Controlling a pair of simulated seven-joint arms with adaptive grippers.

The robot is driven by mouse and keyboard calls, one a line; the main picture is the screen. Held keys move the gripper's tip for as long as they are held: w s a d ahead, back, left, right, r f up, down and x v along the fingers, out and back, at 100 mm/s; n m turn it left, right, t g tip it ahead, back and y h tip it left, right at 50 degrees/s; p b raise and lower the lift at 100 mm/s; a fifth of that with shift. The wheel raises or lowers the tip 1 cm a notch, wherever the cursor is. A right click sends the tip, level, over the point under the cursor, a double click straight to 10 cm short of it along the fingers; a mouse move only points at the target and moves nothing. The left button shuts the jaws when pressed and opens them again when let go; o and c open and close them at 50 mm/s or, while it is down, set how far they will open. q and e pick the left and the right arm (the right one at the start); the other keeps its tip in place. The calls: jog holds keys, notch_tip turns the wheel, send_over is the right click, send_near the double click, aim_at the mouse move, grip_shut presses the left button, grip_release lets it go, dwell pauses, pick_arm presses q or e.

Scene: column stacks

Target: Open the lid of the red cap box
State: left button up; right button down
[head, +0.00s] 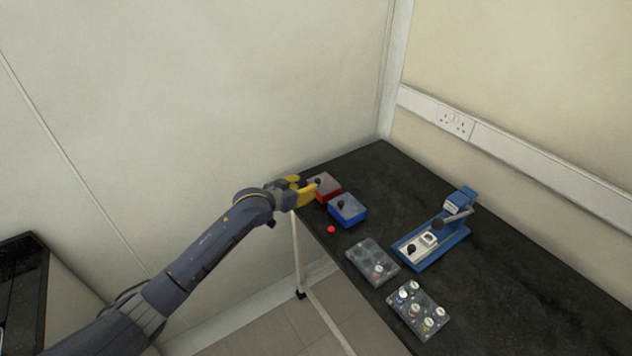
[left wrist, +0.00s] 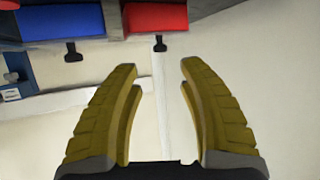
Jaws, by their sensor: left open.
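The red cap box (head: 326,187) sits at the far left edge of the black table in the head view, with a greyish lid on top that looks closed. In the left wrist view the red box (left wrist: 155,18) is at the top, with a small dark tab (left wrist: 160,43) hanging from its front. My left gripper (head: 311,188) has yellow fingers and is open and empty beside the red box. In the left wrist view its fingertips (left wrist: 158,74) are apart, with the tab beyond the gap between them. My right gripper is not in view.
A blue box (head: 347,210) with its own dark tab (left wrist: 73,52) stands beside the red one. A small red cap (head: 331,229) lies near the table edge. Two clear trays (head: 373,261) (head: 418,309) and a blue press-like device (head: 437,236) stand further right. The right part of the table (head: 530,290) is clear.

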aim_at(317, 180)
pick_arm(q)
jog(key=shift+x, duration=4.15)
grip_shut()
